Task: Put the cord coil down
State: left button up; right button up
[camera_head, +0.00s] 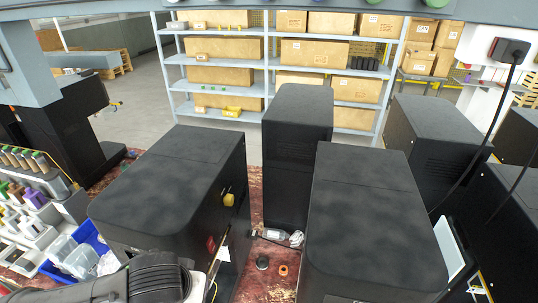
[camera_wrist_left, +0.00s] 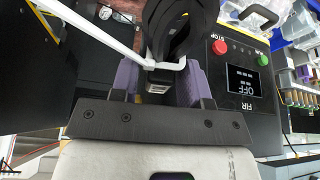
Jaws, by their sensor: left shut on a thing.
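In the left wrist view my left gripper (camera_wrist_left: 160,78) has two purple fingers shut on the black cord coil (camera_wrist_left: 178,28). The coil's dark loops stand beyond the fingertips, and a small grey block, perhaps its plug, shows between the fingers. A thin white bar crosses in front of the coil; I cannot tell whether it touches. The coil is beside a black machine panel (camera_wrist_left: 240,75). I cannot tell whether anything supports the coil. In the head view I cannot make out the left gripper clearly. My right gripper is in neither view.
The panel carries a red stop button (camera_wrist_left: 220,47), a green button and a display reading OFF. Black machine housings (camera_head: 175,185) crowd the head view. A blue bin (camera_head: 88,234) and small containers stand at left. Boxes fill a back shelf (camera_head: 228,60).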

pick_arm(q)
jog(key=s+a+r+p, duration=0.1)
jog(key=a+r+p, duration=0.1)
jog(key=r+p, duration=0.3)
jog(key=s+a+r+p, duration=0.1)
jog(key=r+p, duration=0.4)
jog(key=r, duration=0.7)
jog(key=shift+s+a+r+n, duration=0.3)
jog(key=shift+a+n, duration=0.05)
jog(key=shift+n, duration=0.05)
